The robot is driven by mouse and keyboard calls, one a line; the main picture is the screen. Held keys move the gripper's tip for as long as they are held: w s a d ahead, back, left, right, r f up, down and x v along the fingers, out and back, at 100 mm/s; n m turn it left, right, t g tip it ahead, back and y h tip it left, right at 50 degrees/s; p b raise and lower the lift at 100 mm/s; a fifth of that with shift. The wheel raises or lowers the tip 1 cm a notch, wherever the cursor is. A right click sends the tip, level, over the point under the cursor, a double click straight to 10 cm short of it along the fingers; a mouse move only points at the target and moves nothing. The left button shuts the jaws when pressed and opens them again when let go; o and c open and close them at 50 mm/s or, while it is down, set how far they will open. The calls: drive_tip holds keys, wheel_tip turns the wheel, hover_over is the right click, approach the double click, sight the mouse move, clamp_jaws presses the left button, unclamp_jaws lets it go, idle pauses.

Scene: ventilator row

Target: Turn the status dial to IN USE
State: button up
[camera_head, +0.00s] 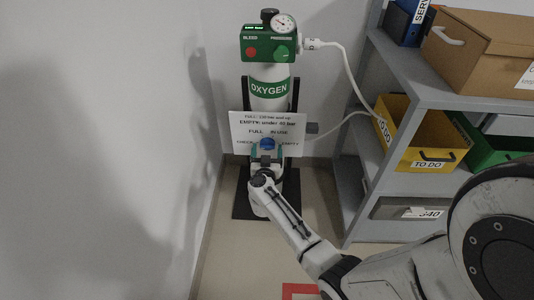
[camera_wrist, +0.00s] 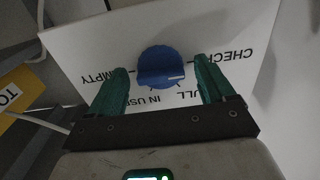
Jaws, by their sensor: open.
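The blue round status dial (camera_wrist: 161,67) sits on a white sign panel (camera_wrist: 205,25), upside down in the wrist view. Around it are the words CHECK, FULL, IN USE and EMPTY. A short white mark shows on the dial's right part in the wrist view, toward the CHECK and FULL side; its exact setting is unclear. My gripper (camera_wrist: 160,75) is open, its green fingers on either side of the dial with gaps to both. In the head view the dial (camera_head: 267,143) shows just above my gripper (camera_head: 266,154), on the panel (camera_head: 240,122) before the oxygen cylinder (camera_head: 269,88).
A grey shelf (camera_head: 350,190) with a yellow TO DO bin (camera_head: 420,145), a green bin (camera_head: 490,150) and a cardboard box (camera_head: 475,50) stands at right. A white wall is close at left. A white hose (camera_head: 345,60) runs from the green valve block (camera_head: 268,45) toward the shelf.

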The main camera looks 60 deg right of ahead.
drive_tip(key=shift+c, duration=0.2)
drive_tip(key=c, duration=1)
